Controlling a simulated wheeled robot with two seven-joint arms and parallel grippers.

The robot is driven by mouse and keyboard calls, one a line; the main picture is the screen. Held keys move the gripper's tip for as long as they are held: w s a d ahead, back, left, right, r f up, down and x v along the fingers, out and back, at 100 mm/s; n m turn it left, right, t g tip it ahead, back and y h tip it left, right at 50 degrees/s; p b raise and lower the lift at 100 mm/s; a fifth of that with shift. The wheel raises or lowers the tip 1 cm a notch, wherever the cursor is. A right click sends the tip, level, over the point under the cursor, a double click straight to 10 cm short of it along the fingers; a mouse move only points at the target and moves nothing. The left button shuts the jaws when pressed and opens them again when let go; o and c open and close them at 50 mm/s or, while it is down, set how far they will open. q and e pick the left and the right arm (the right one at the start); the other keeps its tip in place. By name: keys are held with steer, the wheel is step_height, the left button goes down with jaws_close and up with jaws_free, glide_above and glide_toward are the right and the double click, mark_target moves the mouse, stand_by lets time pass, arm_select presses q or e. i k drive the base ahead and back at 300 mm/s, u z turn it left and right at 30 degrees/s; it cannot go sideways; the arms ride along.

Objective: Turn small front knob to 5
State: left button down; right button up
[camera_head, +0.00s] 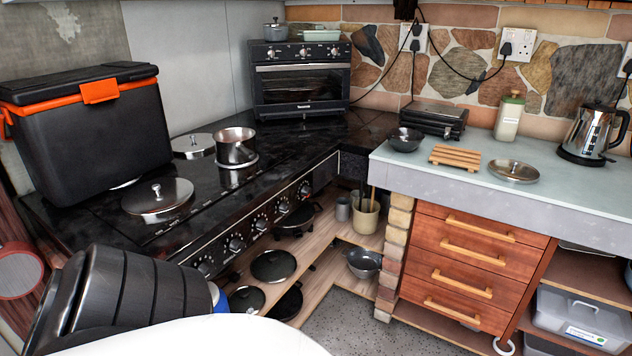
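A row of several dark round knobs with light markings runs along the front panel (222,254) of the black stove. One knob (205,267) is at the near end, close to my black arm, and others (237,243), (260,224), (283,206) and (304,189) follow toward the far end. I cannot tell which is the small front knob, and the settings are too small to read. My arm fills the lower left, but neither gripper's fingers are visible.
A black and orange cooler box (95,140), a round lid (158,195) and a saucepan (235,150) stand on the stove. An oven (302,85) is behind. Pans (273,266) lie on the shelf below the knobs. Wooden drawers (470,265) stand to the right, with grey floor (350,312) before them.

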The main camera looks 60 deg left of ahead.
mark_target(286, 208)
steer(key=u, duration=0.95)
steer(key=i, duration=1.3)
steer(key=u, duration=1.45)
